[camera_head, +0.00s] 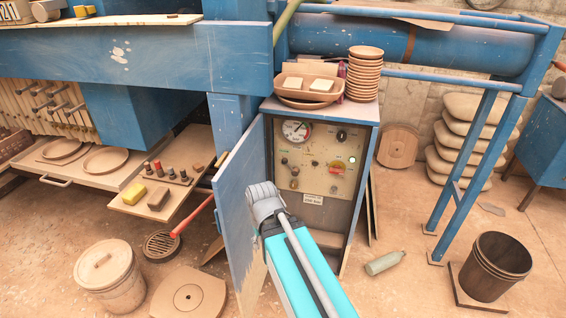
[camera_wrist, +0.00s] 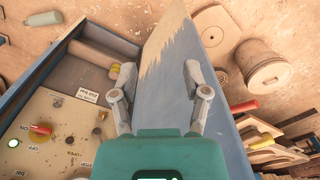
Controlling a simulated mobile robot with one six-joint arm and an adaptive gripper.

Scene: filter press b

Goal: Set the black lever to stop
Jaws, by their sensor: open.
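The control panel (camera_head: 318,158) sits inside the open blue cabinet. A small black handle (camera_head: 341,135) is at its upper right; I take it for the black lever, but its setting is too small to read. I cannot make it out in the wrist view. My gripper (camera_head: 264,192) is in front of the cabinet at the open door, apart from the panel. In the wrist view my gripper (camera_wrist: 157,74) has its fingers spread, with the blue door (camera_wrist: 165,75) visible between and beyond them. Nothing is held.
The panel has a gauge (camera_head: 296,130), a red-and-yellow switch (camera_head: 336,168) and a lit lamp (camera_head: 352,160). The open cabinet door (camera_head: 240,200) stands at the panel's left. Stacked bowls (camera_head: 365,72) and a tray (camera_head: 310,92) are on top. A bottle (camera_head: 385,263) lies on the floor.

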